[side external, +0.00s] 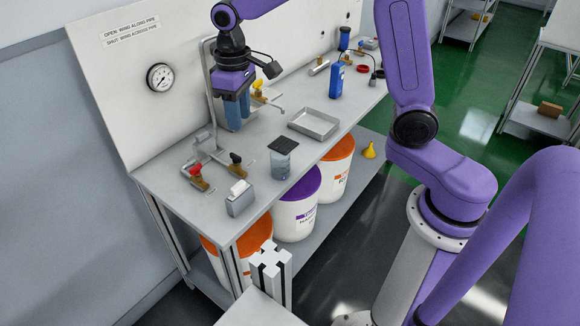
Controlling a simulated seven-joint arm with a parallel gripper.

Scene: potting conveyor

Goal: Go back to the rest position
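My gripper (237,97) hangs from my purple arm over the left half of the grey bench, in front of the upright back panel. Its fingers point down and overlap a blue cylindrical housing (234,118) on the pipework. I cannot tell from this view whether they touch it or whether the fingers are apart. No mark for a rest position shows.
Pipework with red- and yellow-handled valves (198,177) stands near the gripper. White buckets (296,214) stand below.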

